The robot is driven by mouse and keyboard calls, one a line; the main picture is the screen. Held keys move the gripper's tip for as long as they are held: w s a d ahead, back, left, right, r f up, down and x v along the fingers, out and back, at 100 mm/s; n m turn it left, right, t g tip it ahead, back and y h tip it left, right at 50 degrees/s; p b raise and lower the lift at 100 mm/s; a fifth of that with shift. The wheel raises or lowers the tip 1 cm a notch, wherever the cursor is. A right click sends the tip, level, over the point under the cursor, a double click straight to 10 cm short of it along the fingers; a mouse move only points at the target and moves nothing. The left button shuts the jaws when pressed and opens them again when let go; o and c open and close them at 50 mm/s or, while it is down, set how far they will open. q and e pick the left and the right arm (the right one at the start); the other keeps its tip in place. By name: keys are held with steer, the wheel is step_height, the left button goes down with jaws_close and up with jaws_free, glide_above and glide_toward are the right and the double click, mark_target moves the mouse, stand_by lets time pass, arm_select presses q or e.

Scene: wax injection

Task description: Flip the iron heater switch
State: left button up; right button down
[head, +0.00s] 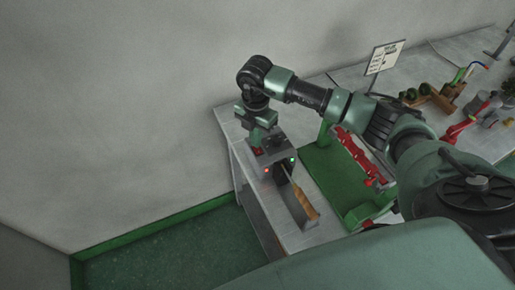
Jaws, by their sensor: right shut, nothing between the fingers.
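The iron heater (273,158) is a small grey box at the left end of the bench. A red light and a green light show on its front. A small red part, seemingly the switch (257,151), shows on its top. My right gripper (261,142) points down over the top of the heater, close to the red part. It is shut and empty; I cannot tell whether it touches the switch. The gripper hides part of the heater top. An iron with a wooden handle (305,204) sticks out from the heater's front. My left gripper is not in view.
The grey bench (295,238) runs along the wall. A green mat (335,178) with a green frame and red parts lies right of the heater. A sign (385,57), a wooden stand (440,96) and red tools (458,127) stand farther right. Green floor (170,255) is clear at left.

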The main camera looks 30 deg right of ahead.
steer(key=shift+f+b, duration=0.4)
steer(key=shift+f, duration=0.15)
steer(key=shift+s+r, duration=0.1)
steer(key=shift+r, duration=0.05)
steer(key=shift+r+p, duration=0.85)
steer(key=shift+r, duration=0.05)
steer(key=shift+r+p, duration=1.6)
steer(key=shift+r, duration=0.9)
